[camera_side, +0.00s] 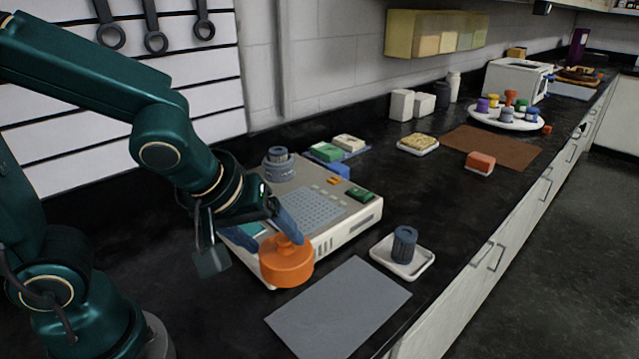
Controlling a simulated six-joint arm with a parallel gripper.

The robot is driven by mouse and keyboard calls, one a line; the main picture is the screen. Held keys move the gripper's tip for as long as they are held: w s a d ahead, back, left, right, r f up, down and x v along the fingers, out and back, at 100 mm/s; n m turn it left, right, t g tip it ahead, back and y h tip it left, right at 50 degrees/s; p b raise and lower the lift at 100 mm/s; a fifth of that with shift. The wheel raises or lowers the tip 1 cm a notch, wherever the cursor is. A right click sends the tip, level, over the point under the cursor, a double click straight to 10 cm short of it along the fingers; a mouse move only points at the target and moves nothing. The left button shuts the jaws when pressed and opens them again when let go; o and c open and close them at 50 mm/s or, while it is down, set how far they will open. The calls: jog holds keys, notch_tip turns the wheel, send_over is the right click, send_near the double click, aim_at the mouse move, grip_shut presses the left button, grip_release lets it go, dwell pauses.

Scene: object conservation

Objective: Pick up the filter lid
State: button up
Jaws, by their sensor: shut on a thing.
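The orange round lid (286,266), which I take to be the filter lid, has a small knob on top. It is in the side view at the front of the beige device (335,205). My gripper (288,232) is shut on its knob from above with blue-grey fingers. I cannot tell whether the lid touches the counter or hangs just above it. A dark grey ribbed filter piece (404,245) stands upright in a small white tray (419,265) to the right.
A grey mat (340,312) lies empty at the front. A grey ring-shaped part (279,164) sits on the device's back left. Behind it are a blue tray with blocks (340,151), a brown mat (505,148) and a round plate with colored jars (507,118). The dark counter right of the device is mostly free.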

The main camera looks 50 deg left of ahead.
jog(key=a+r, duration=0.2)
jog(key=a, duration=0.1)
jog(key=a+r, duration=0.1)
jog(key=a, duration=0.1)
jog(key=shift+s, duration=0.35)
jog(key=w+a+r+m, duration=0.1)
jog(key=w+a+r, duration=0.5)
jog(key=w+r, duration=0.4)
jog(key=w, duration=0.2)
jog(key=shift+w+r+m+h, duration=0.25)
jog(key=shift+w+m+h, duration=0.05)
jog(key=shift+m+h, duration=0.1)
jog(key=w+a, duration=0.1)
jog(key=a, duration=0.1)
jog(key=w+a, duration=0.3)
jog(key=a, duration=0.2)
jog(key=shift+w, duration=0.35)
jog(key=shift+n+y, duration=0.4)
jog(key=shift+n, duration=0.4)
jog(key=shift+w+a+f, duration=0.15)
jog(key=shift+a+f, duration=1.15)
jog(key=shift+f, duration=0.45)
jog(key=shift+w+a+f, duration=0.2)
jog(key=shift+a+f, duration=1.15)
jog(key=shift+f, duration=0.35)
jog(key=shift+w+a+f, duration=0.15)
jog(key=shift+a+f, duration=1.15)
jog(key=shift+f, duration=0.45)
